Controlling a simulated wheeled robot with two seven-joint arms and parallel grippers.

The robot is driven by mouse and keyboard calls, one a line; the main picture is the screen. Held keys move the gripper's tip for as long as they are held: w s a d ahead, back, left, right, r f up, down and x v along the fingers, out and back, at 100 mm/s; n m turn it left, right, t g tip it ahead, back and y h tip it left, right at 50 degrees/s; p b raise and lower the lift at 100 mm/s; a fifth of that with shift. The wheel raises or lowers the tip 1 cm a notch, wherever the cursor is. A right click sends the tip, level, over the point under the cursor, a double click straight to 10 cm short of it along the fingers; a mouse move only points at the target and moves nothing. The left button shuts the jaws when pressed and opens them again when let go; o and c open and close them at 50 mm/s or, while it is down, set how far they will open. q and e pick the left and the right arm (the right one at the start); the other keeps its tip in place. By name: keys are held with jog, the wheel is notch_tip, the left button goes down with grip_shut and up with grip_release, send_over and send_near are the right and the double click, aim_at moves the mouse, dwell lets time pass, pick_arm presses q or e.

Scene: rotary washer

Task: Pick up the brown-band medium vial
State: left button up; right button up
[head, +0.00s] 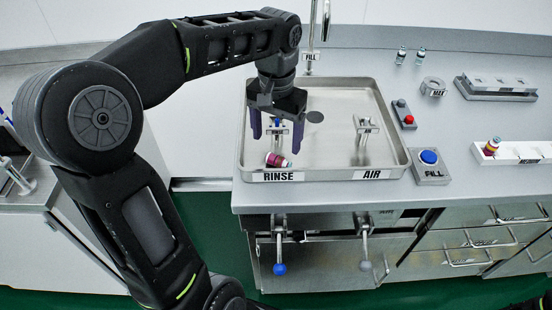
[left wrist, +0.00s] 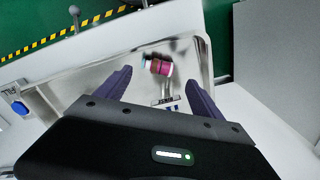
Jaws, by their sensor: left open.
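A vial (head: 277,160) with a magenta or maroon body and a pale cap lies on its side in the tray, near the RINSE label. It also shows in the left wrist view as a blurred magenta vial (left wrist: 160,67) between the fingertips. I cannot tell for sure whether its band is brown. My left gripper (head: 277,142) is open and points down above this vial, apart from it. Its two purple fingers also show in the left wrist view (left wrist: 160,75). Another vial (head: 491,146) with orange-brown and purple colours sits tilted at the white rack (head: 520,154).
The metal tray (head: 400,150) has raised walls and small nozzle stands, RINSE (head: 277,129) and AIR (head: 366,128). A blue FILL button (head: 429,157) and red button (head: 408,119) stand to the right. Two vials (head: 411,56) stand behind. A tall faucet (head: 312,40) rises at the back.

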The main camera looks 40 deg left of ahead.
aim_at(277, 157)
pick_arm(q)
jog(key=shift+f, duration=0.6)
jog(key=shift+f, duration=2.65)
jog(key=c, duration=1.2)
